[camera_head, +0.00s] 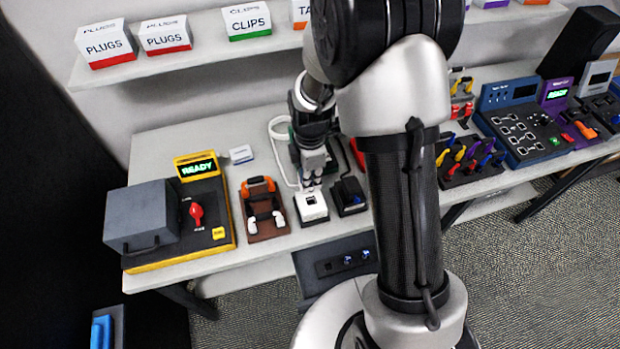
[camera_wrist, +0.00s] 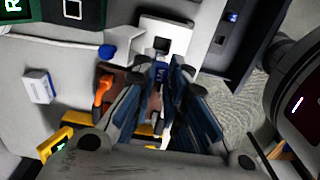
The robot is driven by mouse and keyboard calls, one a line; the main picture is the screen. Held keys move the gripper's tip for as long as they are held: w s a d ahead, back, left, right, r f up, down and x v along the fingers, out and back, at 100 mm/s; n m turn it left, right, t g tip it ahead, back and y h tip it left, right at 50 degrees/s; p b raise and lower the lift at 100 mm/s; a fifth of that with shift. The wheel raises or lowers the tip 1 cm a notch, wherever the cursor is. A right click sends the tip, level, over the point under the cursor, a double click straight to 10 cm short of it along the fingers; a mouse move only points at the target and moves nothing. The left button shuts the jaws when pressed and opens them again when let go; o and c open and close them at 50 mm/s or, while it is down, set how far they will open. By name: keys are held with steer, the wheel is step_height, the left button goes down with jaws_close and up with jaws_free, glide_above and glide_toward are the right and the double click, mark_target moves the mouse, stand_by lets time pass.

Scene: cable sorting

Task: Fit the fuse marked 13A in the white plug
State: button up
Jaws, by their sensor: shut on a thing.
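The white plug (camera_head: 312,208) lies on the bench near its front edge, with a dark square opening on top. It also shows in the wrist view (camera_wrist: 178,27), just beyond my fingertips. My gripper (camera_head: 311,184) points down right above the plug. In the wrist view my gripper (camera_wrist: 160,68) is shut on a small blue-and-white piece that looks like a fuse (camera_wrist: 161,73). The fingers hide most of it, and I cannot read its marking. I cannot tell whether it touches the plug.
A brown tray (camera_head: 265,231) with orange and white handled tools stands left of the plug. A black unit (camera_head: 350,195) stands close on its right. Further left is a tester (camera_head: 215,238) with a READY display and a grey box. A white cable (camera_head: 275,145) lies behind.

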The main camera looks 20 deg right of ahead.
mark_target(311, 191)
steer(key=shift+s+d+f+b, duration=0.2)
steer(key=shift+f+b, duration=0.25)
steer(key=shift+f, duration=0.2)
steer(key=shift+w+a+f+b, duration=0.1)
steer(key=shift+f+b, duration=1.25)
steer(key=shift+f, duration=0.6)
steer(key=shift+f+b, duration=0.7)
steer(key=shift+f, duration=0.2)
stand_by(0.4)
steer(key=o, duration=0.8)
steer(key=shift+o, duration=0.5)
steer(key=o, duration=0.5)
steer(key=shift+r, duration=0.1)
steer(key=shift+c, duration=0.2)
steer(key=shift+w, duration=0.15)
